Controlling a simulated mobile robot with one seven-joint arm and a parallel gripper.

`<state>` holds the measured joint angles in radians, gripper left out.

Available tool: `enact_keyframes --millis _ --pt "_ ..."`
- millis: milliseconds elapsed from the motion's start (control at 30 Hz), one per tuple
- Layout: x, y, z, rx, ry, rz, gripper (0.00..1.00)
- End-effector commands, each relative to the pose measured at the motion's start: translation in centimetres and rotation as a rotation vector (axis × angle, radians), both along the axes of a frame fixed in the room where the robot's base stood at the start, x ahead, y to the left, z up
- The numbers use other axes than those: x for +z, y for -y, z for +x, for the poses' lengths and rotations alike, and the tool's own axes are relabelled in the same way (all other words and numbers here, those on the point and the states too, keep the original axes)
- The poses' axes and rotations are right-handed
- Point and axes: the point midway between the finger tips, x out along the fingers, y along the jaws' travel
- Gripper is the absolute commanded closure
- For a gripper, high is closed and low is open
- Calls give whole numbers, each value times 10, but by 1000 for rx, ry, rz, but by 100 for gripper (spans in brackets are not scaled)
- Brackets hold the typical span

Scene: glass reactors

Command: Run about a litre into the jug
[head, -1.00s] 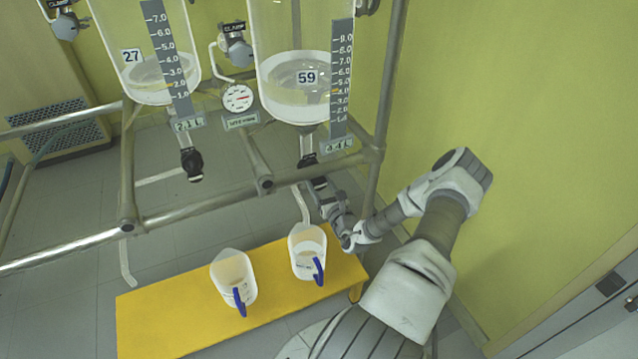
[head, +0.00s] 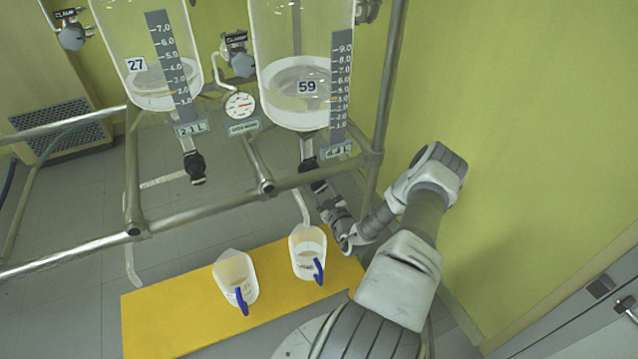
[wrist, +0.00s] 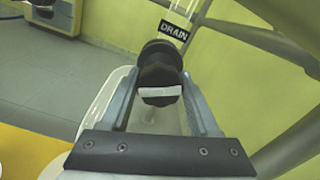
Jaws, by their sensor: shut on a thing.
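The glass reactor numbered 59 (head: 300,112) holds clear liquid near its bottom. Its small display (head: 337,151) seems to read 4.4 L. Below it, my gripper (head: 318,186) is shut on a dark drain valve knob, which shows between my fingers in the wrist view (wrist: 160,72). A DRAIN label (wrist: 174,31) is beside it. A pale outlet tube (head: 302,208) hangs down towards a white jug with a blue handle (head: 308,240), standing below reactor 59. Liquid seems to be in this jug, but its level is unclear. A similar jug (head: 232,268) stands to its left.
Both jugs stand on a yellow bench (head: 165,315). Reactor 27 (head: 150,75), with its own drain valve (head: 195,167), is to the left. A metal rail (head: 215,201) crosses in front of the reactors. A pressure gauge (head: 239,104) sits between them.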

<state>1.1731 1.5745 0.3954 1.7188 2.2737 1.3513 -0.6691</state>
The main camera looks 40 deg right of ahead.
Motion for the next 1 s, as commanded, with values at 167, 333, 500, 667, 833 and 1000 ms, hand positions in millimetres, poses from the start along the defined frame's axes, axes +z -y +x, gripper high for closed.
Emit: enact_keyframes --millis 167,333,500,667,833,1000 --pt "1 0 0 0 -18 -77 94" --pt "0 0 0 0 -28 -116 94" --pt "0 0 0 0 -30 -126 94" --pt "0 0 0 0 -30 -126 94" --pt "0 0 0 0 -30 -125 29" --pt "0 0 0 0 -30 -125 8"
